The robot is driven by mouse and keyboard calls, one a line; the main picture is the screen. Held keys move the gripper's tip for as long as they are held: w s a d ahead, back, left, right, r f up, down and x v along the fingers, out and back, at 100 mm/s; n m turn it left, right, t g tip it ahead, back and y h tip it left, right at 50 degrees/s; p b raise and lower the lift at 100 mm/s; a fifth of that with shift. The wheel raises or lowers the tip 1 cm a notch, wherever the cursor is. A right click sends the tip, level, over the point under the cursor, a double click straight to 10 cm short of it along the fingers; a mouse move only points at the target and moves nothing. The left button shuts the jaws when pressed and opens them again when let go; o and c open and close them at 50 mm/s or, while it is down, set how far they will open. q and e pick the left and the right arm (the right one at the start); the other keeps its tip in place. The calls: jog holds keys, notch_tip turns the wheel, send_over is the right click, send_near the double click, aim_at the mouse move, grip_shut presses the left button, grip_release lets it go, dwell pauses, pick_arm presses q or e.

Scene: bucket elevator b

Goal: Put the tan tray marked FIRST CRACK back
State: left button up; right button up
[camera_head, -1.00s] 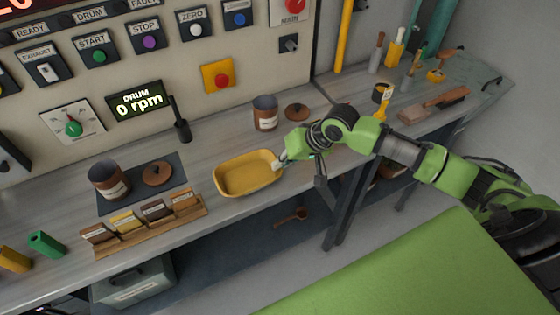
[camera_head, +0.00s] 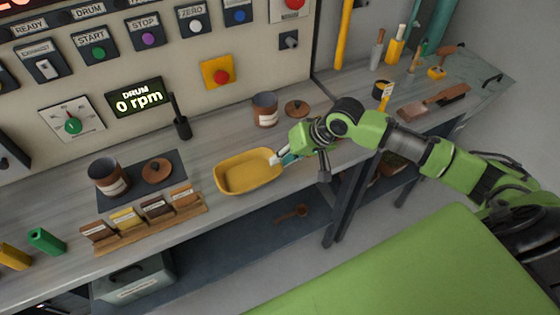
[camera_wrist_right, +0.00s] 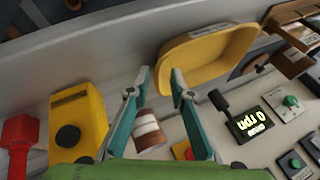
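A low wooden rack (camera_head: 150,236) on the bench holds several small labelled trays. The rightmost tray (camera_head: 184,196) is tan-orange; the labels are too small to read, so I cannot tell which says FIRST CRACK. My right gripper (camera_head: 281,159) is at the right end of a yellow pan (camera_head: 248,181). In the right wrist view, the gripper (camera_wrist_right: 157,84) has its fingers apart with nothing between them; one fingertip overlaps the rim of the pan (camera_wrist_right: 205,60), and I cannot tell whether it touches.
A labelled canister (camera_head: 109,178) and its lid (camera_head: 157,171) sit on a dark mat behind the rack. Another canister (camera_head: 265,110) stands behind the pan. Bench space between rack and pan is narrow.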

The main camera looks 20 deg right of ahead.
jog(key=b+v, duration=0.1)
jog(key=v, duration=0.9)
jog(key=shift+r, duration=0.2)
jog(key=shift+s, duration=0.15)
